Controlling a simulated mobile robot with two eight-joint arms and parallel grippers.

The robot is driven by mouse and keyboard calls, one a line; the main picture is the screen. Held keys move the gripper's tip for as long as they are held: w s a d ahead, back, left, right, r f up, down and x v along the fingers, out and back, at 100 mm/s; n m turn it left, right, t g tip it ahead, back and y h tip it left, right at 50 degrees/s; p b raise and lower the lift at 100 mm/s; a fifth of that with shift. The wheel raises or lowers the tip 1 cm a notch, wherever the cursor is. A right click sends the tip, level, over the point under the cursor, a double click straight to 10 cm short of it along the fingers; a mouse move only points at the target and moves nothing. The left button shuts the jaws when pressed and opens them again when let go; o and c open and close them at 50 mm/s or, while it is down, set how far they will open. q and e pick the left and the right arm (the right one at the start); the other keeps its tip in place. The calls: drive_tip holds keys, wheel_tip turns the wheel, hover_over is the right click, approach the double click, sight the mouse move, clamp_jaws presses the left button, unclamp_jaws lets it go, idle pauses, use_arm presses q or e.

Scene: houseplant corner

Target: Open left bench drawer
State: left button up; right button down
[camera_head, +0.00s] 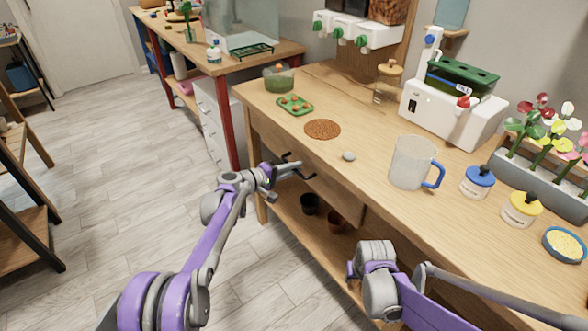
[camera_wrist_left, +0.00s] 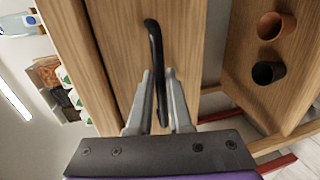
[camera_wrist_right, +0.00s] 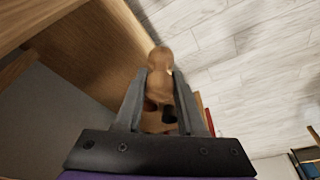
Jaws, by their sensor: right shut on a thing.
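The left bench drawer shows as a wooden front (camera_wrist_left: 127,40) under the bench top, with a black bar handle (camera_wrist_left: 153,40). In the head view my left gripper (camera_head: 294,168) is at this front, below the bench edge. In the left wrist view its two fingers (camera_wrist_left: 159,85) stand on either side of the handle, apart. I cannot tell whether they touch it. No clear gap shows around the drawer front. My right gripper (camera_wrist_right: 160,85) is shut on a light-brown, rounded, wooden-looking thing (camera_wrist_right: 160,60). In the head view my right wrist hides that thing.
The bench top (camera_head: 372,160) holds a mug (camera_head: 411,163), a grey stone (camera_head: 349,155), a brown granular patch (camera_head: 322,129) and a green tray (camera_head: 294,105). A dark pot (camera_head: 310,203) and a terracotta pot (camera_head: 337,221) stand on the lower shelf.

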use_arm(q)
clamp_jaws()
idle(1.1)
drive_tip(key=shift+a, duration=0.1)
